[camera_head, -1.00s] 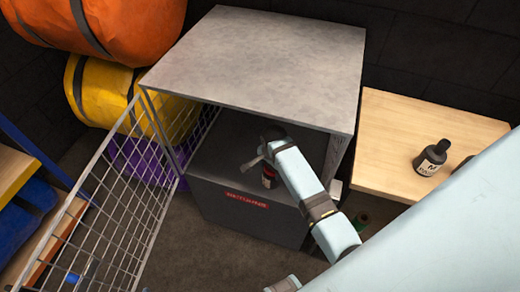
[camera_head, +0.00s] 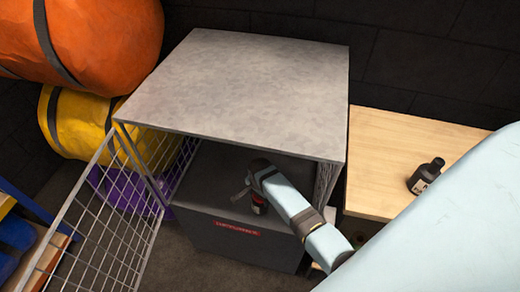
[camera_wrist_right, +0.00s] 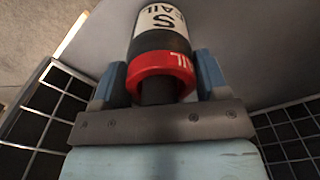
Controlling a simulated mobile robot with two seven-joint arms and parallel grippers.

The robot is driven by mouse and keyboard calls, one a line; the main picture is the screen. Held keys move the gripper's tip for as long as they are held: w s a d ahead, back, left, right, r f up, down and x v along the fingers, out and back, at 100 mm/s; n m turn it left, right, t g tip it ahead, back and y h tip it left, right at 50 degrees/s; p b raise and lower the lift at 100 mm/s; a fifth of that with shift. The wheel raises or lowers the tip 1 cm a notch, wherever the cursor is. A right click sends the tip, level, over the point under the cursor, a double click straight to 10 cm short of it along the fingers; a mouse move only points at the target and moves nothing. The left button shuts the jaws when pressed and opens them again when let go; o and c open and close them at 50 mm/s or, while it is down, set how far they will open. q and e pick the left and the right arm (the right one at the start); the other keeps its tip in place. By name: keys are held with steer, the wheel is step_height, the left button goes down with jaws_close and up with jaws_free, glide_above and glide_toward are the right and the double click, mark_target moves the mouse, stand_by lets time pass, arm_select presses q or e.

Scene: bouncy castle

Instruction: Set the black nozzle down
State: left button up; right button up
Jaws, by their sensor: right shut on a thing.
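My right gripper (camera_head: 254,190) reaches into the open front of the grey cabinet (camera_head: 240,88). It is shut on the black nozzle (camera_head: 258,208), which has a red collar and a white label. In the right wrist view the nozzle (camera_wrist_right: 158,40) sits between the two blue fingers of the gripper (camera_wrist_right: 160,78). The nozzle is over the dark lower surface (camera_head: 215,170) inside the cabinet. I cannot tell whether it touches that surface. My left gripper is not in view.
A wire mesh door (camera_head: 95,225) stands open at the left of the cabinet. A wooden table (camera_head: 385,160) on the right bears another black bottle (camera_head: 425,176) with a white label. Orange (camera_head: 95,35) and yellow (camera_head: 78,120) rolls are stacked at the left. The cabinet top is clear.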

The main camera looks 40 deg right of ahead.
steer(key=shift+f, duration=0.75)
steer(key=shift+f, duration=0.1)
steer(key=o, duration=1)
